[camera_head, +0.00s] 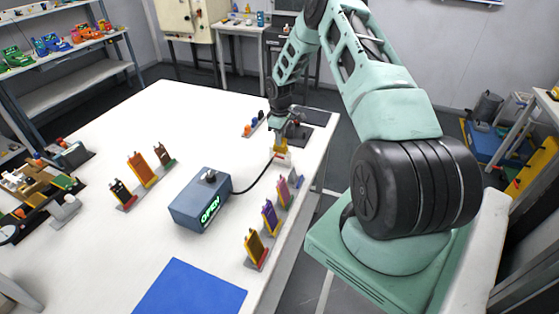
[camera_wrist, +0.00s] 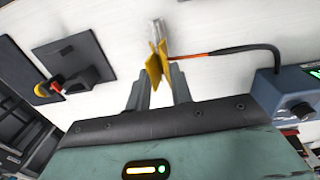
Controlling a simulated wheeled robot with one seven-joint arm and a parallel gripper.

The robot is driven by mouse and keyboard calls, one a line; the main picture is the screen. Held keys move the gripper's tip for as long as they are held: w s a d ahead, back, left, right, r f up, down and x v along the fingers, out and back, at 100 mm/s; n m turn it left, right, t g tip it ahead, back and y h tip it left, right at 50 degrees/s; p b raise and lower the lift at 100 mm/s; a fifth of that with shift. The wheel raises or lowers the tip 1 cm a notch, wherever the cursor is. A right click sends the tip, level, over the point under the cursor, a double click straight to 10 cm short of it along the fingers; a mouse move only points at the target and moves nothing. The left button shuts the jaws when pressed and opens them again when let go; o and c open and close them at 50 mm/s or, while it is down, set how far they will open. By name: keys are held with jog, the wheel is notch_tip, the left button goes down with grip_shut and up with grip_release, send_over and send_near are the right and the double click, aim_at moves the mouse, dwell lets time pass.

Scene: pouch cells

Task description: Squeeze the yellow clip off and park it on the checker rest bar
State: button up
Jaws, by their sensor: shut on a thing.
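My gripper (camera_head: 281,138) is at the far right of the table, reaching down, and its fingers (camera_wrist: 159,82) are shut on the yellow clip (camera_wrist: 155,66). The clip (camera_head: 281,149) has two flared yellow plates between the fingertips. A pale, narrow piece (camera_wrist: 158,32) shows just beyond the clip; I cannot tell whether the clip still grips it. A red-ended black lead (camera_wrist: 225,50) runs from the clip to the blue-grey checker box (camera_head: 201,198), whose green display reads OPEN. The checker's knob shows in the wrist view (camera_wrist: 303,110). I cannot pick out the rest bar.
A dark plate (camera_wrist: 75,62) with a red and black item lies beside the gripper. Coloured pouch cells stand in a row (camera_head: 268,217) along the right edge, with others (camera_head: 142,168) left of the checker. A blue mat (camera_head: 190,290) lies in front. The table's back left is clear.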

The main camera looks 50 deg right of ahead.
aim_at(280, 150)
jog(key=o, duration=1.3)
notch_tip(280, 150, up, 11)
jog(key=p, duration=0.6)
dwell(0.5)
